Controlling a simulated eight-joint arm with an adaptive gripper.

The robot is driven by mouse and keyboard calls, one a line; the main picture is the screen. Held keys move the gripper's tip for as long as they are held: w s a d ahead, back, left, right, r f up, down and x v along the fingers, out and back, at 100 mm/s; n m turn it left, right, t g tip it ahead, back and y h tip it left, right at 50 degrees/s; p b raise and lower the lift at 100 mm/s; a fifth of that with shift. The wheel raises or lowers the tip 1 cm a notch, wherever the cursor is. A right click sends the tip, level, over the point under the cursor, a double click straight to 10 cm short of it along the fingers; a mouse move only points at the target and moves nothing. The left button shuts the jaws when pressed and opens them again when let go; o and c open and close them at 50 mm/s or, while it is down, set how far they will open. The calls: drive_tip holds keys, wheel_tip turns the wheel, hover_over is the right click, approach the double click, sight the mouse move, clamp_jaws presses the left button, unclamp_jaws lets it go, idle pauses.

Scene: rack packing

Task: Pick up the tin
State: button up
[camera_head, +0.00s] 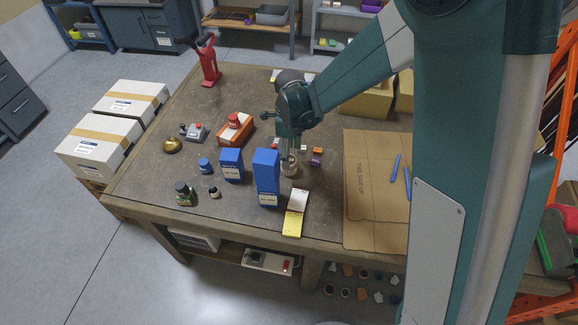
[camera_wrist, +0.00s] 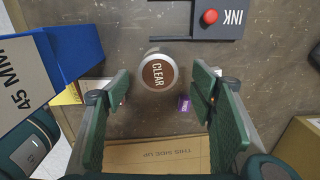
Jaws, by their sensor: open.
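A round tin (camera_wrist: 157,73) with a brown lid reading "CLEAR" and a pale rim stands on the table in the wrist view. In the head view the tin (camera_head: 289,169) is beneath my gripper (camera_head: 287,150), partly covered by it. In the wrist view my gripper (camera_wrist: 161,88) is open, with one green finger on each side of the picture and the tin ahead between the fingertips. The fingers appear apart from the tin. A gap shows on both sides of it.
A tall blue box (camera_head: 267,178) stands close left of my gripper; its side (camera_wrist: 60,75) fills the wrist view's left. A yellow-and-white box (camera_head: 296,212) lies in front. An ink pad (camera_wrist: 195,18) and small purple cube (camera_wrist: 184,104) lie nearby. Flat cardboard (camera_head: 368,215) is to the right.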

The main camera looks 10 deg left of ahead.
drive_tip(key=shift+f, duration=0.1)
drive_tip(key=shift+s+a+f+b, duration=0.1)
drive_tip(key=shift+f+b, duration=0.15)
drive_tip(key=shift+f, duration=1)
drive_tip(key=shift+s+f+b, duration=0.1)
drive_tip(key=shift+f+b, duration=0.1)
drive_tip(key=shift+f, duration=1.05)
drive_tip(key=c, duration=1.1)
